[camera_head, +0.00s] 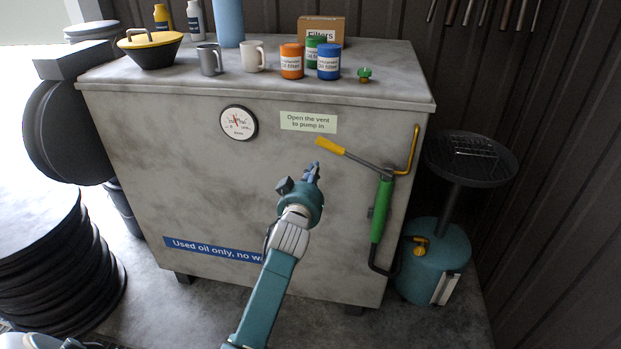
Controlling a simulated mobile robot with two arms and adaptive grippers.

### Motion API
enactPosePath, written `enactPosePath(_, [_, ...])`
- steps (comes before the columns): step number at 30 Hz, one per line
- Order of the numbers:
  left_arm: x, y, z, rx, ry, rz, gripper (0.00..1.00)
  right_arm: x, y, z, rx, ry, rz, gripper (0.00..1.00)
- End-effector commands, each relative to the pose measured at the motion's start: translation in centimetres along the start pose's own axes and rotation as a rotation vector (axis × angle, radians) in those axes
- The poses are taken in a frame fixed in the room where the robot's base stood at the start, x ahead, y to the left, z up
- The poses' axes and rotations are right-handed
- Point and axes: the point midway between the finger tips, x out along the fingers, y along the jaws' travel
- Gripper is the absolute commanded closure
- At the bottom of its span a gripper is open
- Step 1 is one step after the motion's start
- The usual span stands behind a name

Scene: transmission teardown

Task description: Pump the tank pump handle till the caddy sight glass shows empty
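The tank pump on the tank's right front has a green upright barrel (381,212) and a lever handle with a yellow grip (330,146) pointing up and left. The teal caddy (433,262) stands on the floor right of the tank. Its pale, upright sight glass (445,288) is low on its front; its level is too small to read. My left gripper (305,178) is in front of the tank, below and left of the yellow grip, apart from it in the picture. Its fingers point up and seem empty; their opening is unclear. My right gripper is not in view.
The grey tank (200,190) fills the middle, with a gauge (239,123) and a vent label (308,122). A small green-topped fitting (364,75) is on its top, near filters and mugs. A black drain pan (470,158) tops the caddy. Black discs (60,270) are stacked left.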

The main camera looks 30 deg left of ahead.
Motion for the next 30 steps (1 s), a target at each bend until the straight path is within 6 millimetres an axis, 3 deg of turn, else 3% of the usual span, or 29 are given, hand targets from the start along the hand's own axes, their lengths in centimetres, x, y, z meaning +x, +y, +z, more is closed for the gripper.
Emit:
enactPosePath(3, [-2.5, 0.0, 0.1, -0.001, 0.001, 0.001, 1.00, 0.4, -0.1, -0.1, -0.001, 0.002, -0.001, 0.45])
enactPosePath(9, [-5.0, 0.1, -0.1, -0.002, 0.003, 0.003, 1.00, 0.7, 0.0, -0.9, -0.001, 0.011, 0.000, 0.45])
enactPosePath(30, [-5.6, 0.2, -0.2, -0.001, 0.004, 0.003, 1.00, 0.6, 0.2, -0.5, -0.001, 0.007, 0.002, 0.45])
